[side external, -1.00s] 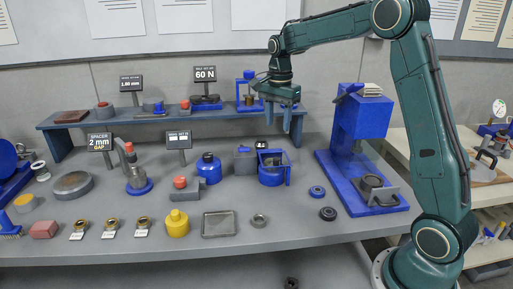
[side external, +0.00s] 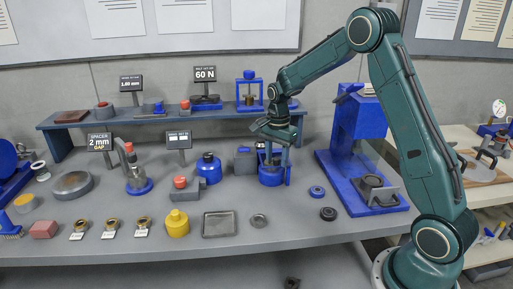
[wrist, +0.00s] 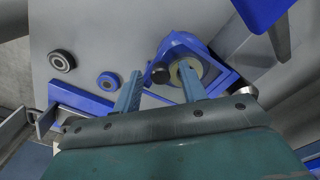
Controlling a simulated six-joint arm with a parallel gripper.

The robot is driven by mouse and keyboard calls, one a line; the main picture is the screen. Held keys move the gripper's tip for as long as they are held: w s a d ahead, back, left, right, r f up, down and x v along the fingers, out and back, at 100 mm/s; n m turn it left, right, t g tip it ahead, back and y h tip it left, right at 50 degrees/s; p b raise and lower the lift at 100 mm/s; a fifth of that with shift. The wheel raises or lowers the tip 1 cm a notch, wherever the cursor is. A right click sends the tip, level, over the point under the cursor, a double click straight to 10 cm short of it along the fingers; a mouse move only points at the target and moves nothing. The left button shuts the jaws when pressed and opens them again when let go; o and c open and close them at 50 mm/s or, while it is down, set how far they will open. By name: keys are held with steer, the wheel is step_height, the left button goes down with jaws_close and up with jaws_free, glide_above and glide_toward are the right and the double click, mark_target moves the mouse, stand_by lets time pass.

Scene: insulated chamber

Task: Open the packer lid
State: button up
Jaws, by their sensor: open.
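A blue round vessel with upright side parts (side external: 271,180) stands on the bench below my gripper (side external: 276,160); it looks like the packer, though no label shows. My gripper is open and points down, its fingers at the height of the vessel's top and partly hiding it. In the wrist view, the blue vessel (wrist: 178,42) lies just beyond my gripper (wrist: 158,82). A black round knob (wrist: 160,76) shows between the fingertips, and a tan disc (wrist: 188,70) is by the right fingertip. I cannot tell whether either finger touches anything, or make out the lid clearly.
A grey block (side external: 244,162) and a blue bottle (side external: 209,168) stand left of the vessel. A tall blue press (side external: 350,130) stands to the right. A raised blue shelf (side external: 220,116) runs behind. Dark rings and a metal tray (side external: 219,224) lie in front.

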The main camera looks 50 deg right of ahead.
steer(key=shift+f, duration=0.15)
steer(key=shift+c, duration=0.2)
jaws_close()
